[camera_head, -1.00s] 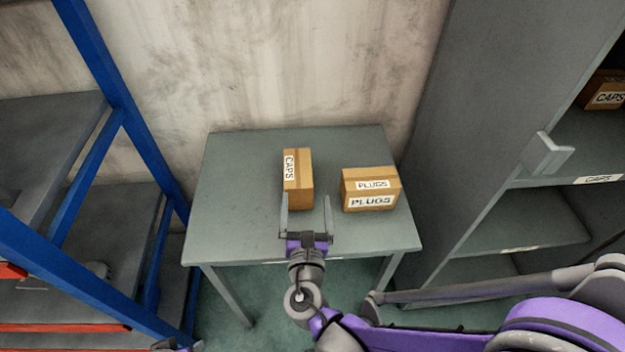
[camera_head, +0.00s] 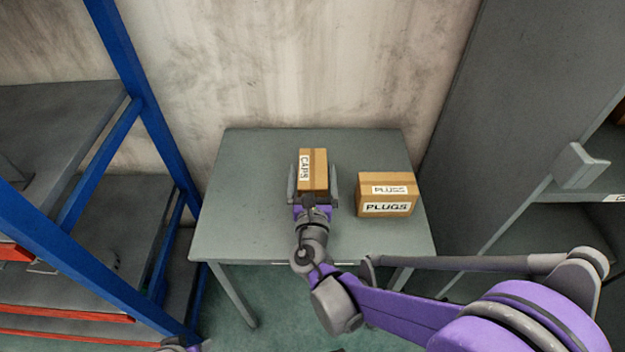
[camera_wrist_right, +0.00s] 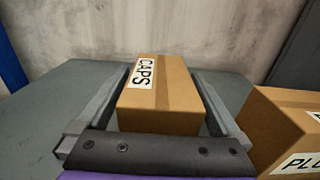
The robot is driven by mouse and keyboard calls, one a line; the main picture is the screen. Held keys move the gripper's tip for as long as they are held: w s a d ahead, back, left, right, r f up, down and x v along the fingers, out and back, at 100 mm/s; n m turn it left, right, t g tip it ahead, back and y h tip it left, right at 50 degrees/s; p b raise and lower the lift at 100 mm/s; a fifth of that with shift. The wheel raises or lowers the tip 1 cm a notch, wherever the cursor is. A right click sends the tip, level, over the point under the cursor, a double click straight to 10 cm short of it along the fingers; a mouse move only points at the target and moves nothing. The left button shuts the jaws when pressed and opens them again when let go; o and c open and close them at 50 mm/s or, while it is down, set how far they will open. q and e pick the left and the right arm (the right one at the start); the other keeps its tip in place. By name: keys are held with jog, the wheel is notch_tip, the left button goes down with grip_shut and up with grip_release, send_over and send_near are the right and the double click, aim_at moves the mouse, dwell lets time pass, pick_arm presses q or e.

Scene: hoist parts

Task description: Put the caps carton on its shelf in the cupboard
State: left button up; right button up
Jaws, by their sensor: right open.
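The caps carton (camera_head: 314,170) is a brown box with a white CAPS label, standing on the grey table. My right gripper (camera_head: 313,184) is open, with one finger on each side of the carton. In the right wrist view the carton (camera_wrist_right: 160,92) lies between the two fingers (camera_wrist_right: 160,110), with a small gap showing at the sides. The cupboard (camera_head: 490,130) stands at the right; its shelf (camera_head: 590,193) shows only partly, with a label cut off at the picture edge. My left gripper is not clearly in view.
The plugs carton (camera_head: 386,195) stands on the table (camera_head: 240,235) just right of my right gripper; it also shows in the right wrist view (camera_wrist_right: 270,125). A blue-framed rack (camera_head: 150,130) stands at the left. The cupboard handle (camera_head: 580,165) sticks out toward the table.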

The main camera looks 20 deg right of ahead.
jog(key=shift+w+d, duration=0.2)
jog(key=shift+w, duration=0.4)
grip_shut()
notch_tip(320, 180, up, 10)
jog(key=p, duration=0.3)
jog(key=shift+p, duration=0.35)
jog(key=shift+s, duration=0.1)
